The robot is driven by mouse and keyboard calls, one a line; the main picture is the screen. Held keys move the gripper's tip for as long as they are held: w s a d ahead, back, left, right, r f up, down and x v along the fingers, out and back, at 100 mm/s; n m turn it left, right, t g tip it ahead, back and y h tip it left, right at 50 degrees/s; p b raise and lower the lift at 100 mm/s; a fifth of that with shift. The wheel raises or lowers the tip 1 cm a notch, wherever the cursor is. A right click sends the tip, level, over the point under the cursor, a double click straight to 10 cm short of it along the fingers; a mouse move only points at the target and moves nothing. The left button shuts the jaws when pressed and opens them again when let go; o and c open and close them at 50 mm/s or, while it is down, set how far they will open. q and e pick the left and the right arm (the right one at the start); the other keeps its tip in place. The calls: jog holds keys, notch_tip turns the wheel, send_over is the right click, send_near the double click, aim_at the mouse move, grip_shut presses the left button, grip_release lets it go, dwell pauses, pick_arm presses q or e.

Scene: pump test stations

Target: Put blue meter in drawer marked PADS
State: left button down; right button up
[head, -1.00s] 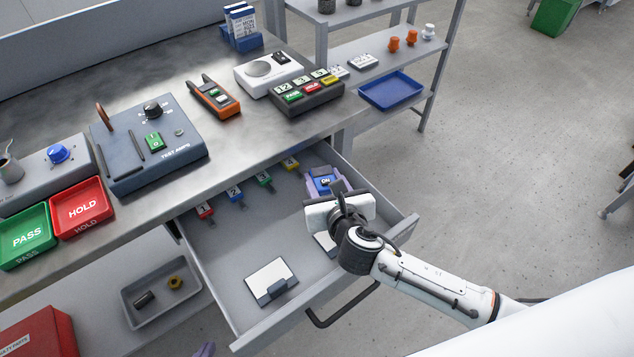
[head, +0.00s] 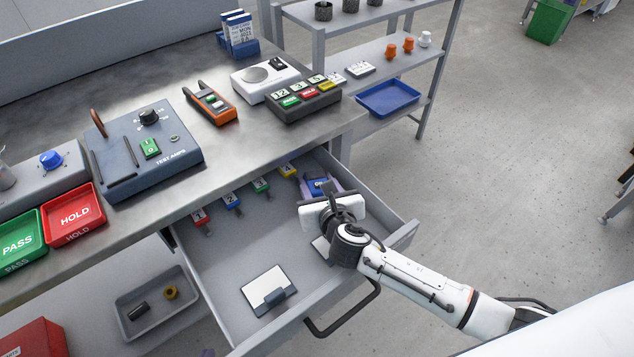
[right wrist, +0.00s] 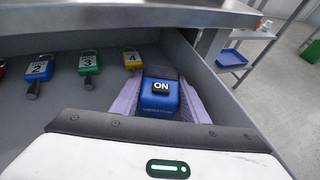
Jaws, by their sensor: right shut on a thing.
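The blue meter (head: 318,186) has a black ON label and is between the purple fingers of my right gripper (head: 320,187). In the right wrist view the meter (right wrist: 160,96) sits between both fingers (right wrist: 160,98), near the drawer's right wall. The open drawer (head: 225,290) is under the bench, and the meter is inside its outline. I cannot tell whether the meter touches the drawer floor. No PADS marking is readable on the drawer.
Numbered tags in red (head: 199,217), blue (head: 232,201), green (head: 262,186) and yellow (head: 288,171) lie along the drawer's back. A white pad (head: 265,285) lies near its front; another is partly under my right gripper. The drawer's middle is clear. The bench edge overhangs the back.

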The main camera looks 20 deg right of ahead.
jog(key=o, duration=1.4)
jog(key=shift+c, duration=0.2)
jog(key=shift+s+r, duration=0.15)
jog(key=shift+r, duration=0.1)
jog(key=p+v, duration=0.1)
jog(key=v, duration=0.6)
jog(key=shift+s+p, duration=0.15)
jog(key=shift+p, duration=0.2)
